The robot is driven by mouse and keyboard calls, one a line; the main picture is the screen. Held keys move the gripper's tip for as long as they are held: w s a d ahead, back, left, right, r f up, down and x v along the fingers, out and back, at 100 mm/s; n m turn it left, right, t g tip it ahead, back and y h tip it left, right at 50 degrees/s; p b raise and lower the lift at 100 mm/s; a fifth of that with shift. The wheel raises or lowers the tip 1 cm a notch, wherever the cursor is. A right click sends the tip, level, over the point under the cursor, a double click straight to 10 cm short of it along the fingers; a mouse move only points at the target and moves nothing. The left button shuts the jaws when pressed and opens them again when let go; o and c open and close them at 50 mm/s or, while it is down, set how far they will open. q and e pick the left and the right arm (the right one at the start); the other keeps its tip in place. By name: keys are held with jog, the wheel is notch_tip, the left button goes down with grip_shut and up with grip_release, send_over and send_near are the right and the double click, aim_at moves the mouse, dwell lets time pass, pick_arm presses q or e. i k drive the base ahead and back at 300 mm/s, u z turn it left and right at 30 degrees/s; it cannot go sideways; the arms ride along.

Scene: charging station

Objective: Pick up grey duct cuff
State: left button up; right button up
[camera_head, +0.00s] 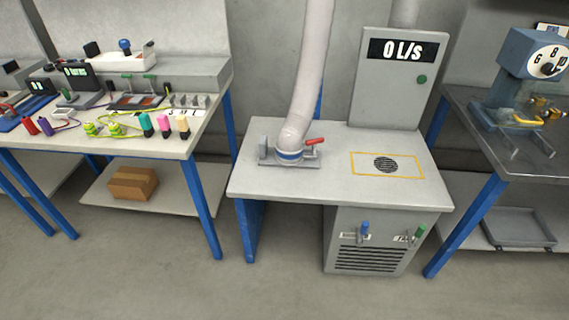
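The grey duct cuff (289,153) sits upright on a flat base plate on the middle table, at the lower end of a pale hose (312,70) that rises out of the top of the picture. A blue band runs around the cuff, and a red lever (315,141) sticks out to its right. A grey bracket (264,148) stands at its left. Neither of my grippers is in view.
The middle table (335,184) has a round vent in a yellow outline (387,164) and a panel reading 0 L/s (390,80). A crowded workbench (150,148) stands left, a table with a blue gauge machine (520,70) right. Floor in front is clear.

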aim_at(276, 156)
jog(key=u, duration=1.25)
jog(key=i, duration=0.95)
jog(key=z, duration=0.7)
jog(key=i, duration=0.65)
jog(key=z, duration=0.7)
